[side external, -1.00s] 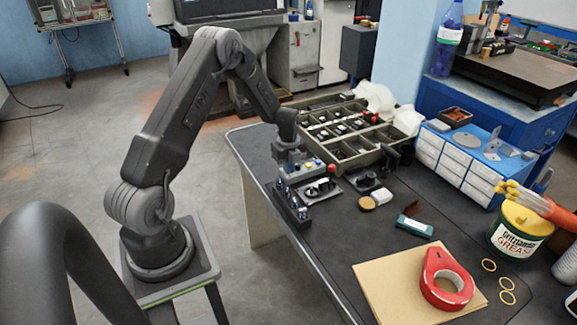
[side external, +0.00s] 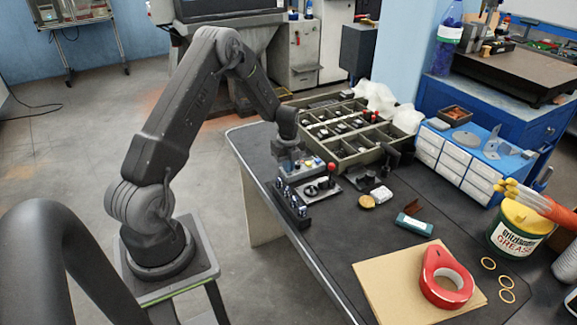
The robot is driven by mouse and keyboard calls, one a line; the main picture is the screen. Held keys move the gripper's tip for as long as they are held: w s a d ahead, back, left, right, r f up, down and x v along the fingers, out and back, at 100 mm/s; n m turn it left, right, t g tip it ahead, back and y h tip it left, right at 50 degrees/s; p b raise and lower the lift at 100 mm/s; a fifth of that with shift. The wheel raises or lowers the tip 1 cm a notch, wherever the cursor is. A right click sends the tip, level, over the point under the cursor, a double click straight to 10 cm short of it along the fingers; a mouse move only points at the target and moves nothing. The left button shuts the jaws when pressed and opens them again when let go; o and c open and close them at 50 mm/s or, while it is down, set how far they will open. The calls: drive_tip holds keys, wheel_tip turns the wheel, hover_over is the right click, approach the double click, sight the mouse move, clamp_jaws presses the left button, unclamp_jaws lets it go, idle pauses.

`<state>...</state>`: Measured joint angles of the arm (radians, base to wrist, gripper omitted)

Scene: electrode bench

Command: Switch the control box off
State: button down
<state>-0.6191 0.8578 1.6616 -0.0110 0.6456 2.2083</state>
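A small grey control box (side external: 313,167) with coloured buttons stands on the dark bench, close to the arm's end. My gripper (side external: 290,164) points down at the left part of this box. The gripper is small and dark here, so I cannot tell whether its fingers are open or shut, or whether they touch the box. The switch's position is too small to make out, and part of the box is hidden behind the gripper.
A red-knobbed lever (side external: 332,168) stands just right of the box. A black strip with several posts (side external: 291,204) lies in front. A green compartment tray (side external: 345,150) is behind. Red tape (side external: 447,290) lies on cardboard at the front right.

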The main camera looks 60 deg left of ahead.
drive_tip(key=shift+w+a+r, duration=0.1)
drive_tip(key=shift+a+r, duration=0.4)
drive_tip(key=shift+a, duration=0.35)
wheel_tip(320, 180, up, 13)
drive_tip(key=d, duration=0.2)
drive_tip(key=shift+d, duration=0.15)
drive_tip(key=shift+a+r, duration=0.1)
drive_tip(key=shift+a, duration=0.2)
wheel_tip(320, 180, down, 14)
drive_tip(key=shift+f, duration=0.1)
